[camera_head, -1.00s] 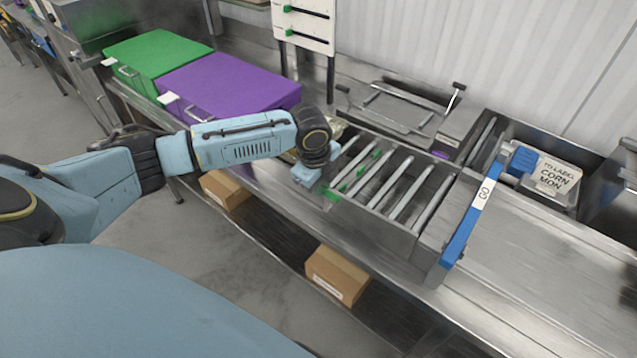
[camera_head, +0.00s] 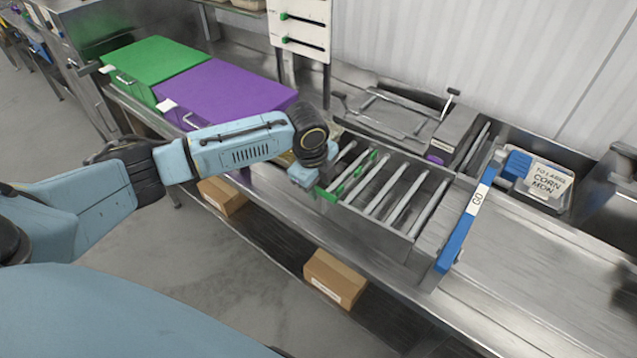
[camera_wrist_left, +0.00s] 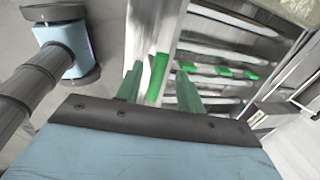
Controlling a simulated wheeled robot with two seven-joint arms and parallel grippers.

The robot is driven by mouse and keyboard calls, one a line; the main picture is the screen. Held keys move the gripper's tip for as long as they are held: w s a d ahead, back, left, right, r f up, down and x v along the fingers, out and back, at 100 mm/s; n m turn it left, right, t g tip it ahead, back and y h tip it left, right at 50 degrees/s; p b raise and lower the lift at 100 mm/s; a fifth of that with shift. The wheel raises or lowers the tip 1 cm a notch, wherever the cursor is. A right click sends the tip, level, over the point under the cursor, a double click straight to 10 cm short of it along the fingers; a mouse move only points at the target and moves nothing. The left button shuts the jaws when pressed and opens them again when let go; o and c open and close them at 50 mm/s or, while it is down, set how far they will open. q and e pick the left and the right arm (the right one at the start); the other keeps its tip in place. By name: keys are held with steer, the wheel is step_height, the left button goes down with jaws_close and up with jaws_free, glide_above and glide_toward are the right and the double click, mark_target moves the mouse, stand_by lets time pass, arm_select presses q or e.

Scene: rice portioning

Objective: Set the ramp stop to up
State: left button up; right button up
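The ramp stop appears to be the green bar (camera_head: 353,178) along the left end of the roller ramp (camera_head: 385,190), lying parallel to the rollers. In the left wrist view a green tab (camera_wrist_left: 158,78) sits between my fingers, and several green patches (camera_wrist_left: 225,72) show among the rollers. My left gripper (camera_head: 315,184) is at the near left end of the bar. In the left wrist view its green fingers (camera_wrist_left: 159,84) are apart on either side of the tab, with visible gaps. My right gripper is not in view.
A blue bar labelled GO (camera_head: 466,222) stands at the ramp's right side. Beyond it is a labelled container (camera_head: 545,183). Purple (camera_head: 225,90) and green (camera_head: 150,65) lidded boxes stand at the left. Cardboard boxes (camera_head: 335,275) lie below. The steel counter right of the GO bar is clear.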

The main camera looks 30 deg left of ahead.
arm_select(q)
step_height(320, 180, up, 13)
steer(key=s, duration=0.2)
steer(key=shift+s+a+b, duration=0.2)
steer(key=shift+s+b, duration=0.1)
stand_by(0.3)
